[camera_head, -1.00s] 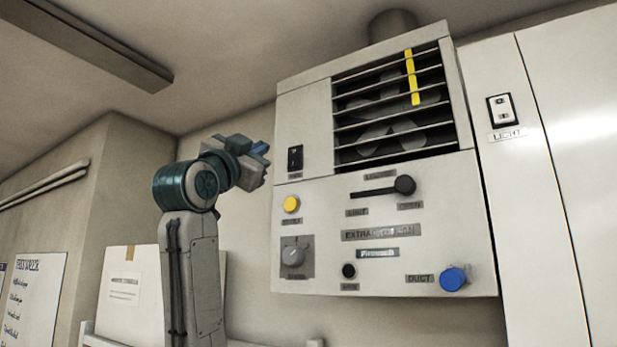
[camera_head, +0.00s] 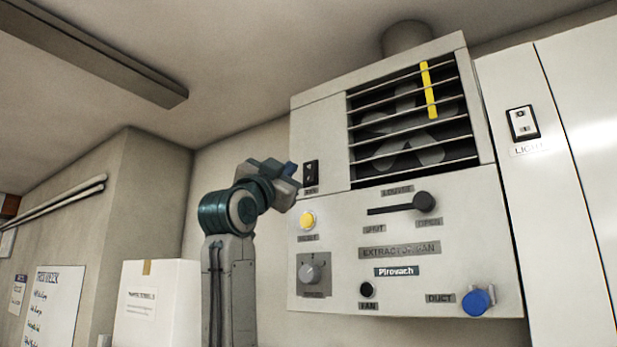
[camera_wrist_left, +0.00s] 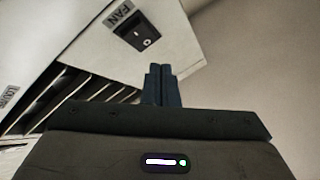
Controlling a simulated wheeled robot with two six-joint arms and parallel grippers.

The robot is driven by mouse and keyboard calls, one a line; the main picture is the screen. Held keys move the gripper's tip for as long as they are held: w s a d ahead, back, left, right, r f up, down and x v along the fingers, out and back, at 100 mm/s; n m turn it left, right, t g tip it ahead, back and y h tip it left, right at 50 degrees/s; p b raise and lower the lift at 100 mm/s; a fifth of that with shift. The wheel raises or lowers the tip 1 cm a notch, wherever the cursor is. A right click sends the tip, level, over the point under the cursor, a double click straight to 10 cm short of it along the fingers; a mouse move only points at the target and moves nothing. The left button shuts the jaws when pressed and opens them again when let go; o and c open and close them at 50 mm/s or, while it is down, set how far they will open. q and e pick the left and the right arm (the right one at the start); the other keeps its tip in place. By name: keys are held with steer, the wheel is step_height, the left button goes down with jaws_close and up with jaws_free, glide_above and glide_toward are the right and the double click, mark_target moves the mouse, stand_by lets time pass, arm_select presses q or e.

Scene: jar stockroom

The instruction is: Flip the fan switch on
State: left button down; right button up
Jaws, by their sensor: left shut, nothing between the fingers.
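The fan switch is a black rocker (camera_head: 311,172) on the upper left of the pale extractor unit, with a small label under it. In the left wrist view the rocker (camera_wrist_left: 138,30) sits beside a label reading FAN. It carries a light mark at one end and a round mark at the other; I cannot tell which side is pressed. My left gripper (camera_head: 290,170) is just left of the switch in the head view, shut and empty. In the wrist view its closed fingertips (camera_wrist_left: 162,72) show below the switch, apart from it in the picture. My right gripper is not in view.
The extractor unit also bears a yellow button (camera_head: 307,220), a grey dial (camera_head: 309,272), a black louvre lever (camera_head: 424,202), a small black knob (camera_head: 367,289) labelled FAN and a blue duct knob (camera_head: 476,301). A light switch (camera_head: 522,123) is at right. A white box (camera_head: 156,305) stands lower left.

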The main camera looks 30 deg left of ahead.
mark_target(307, 172)
arm_select(q)
steer(key=shift+w+d+f, duration=0.1)
steer(key=shift+w, duration=0.65)
steer(key=shift+w+d+f, duration=0.1)
steer(key=shift+w, duration=0.6)
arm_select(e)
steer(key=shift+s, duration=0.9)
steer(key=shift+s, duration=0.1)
arm_select(q)
steer(key=shift+w, duration=0.2)
steer(key=shift+w, duration=0.25)
steer(key=shift+w+f, duration=0.1)
steer(key=shift+w, duration=0.3)
stand_by(0.6)
steer(key=shift+s, duration=0.15)
steer(key=shift+s+b, duration=0.35)
steer(key=shift+s, duration=0.4)
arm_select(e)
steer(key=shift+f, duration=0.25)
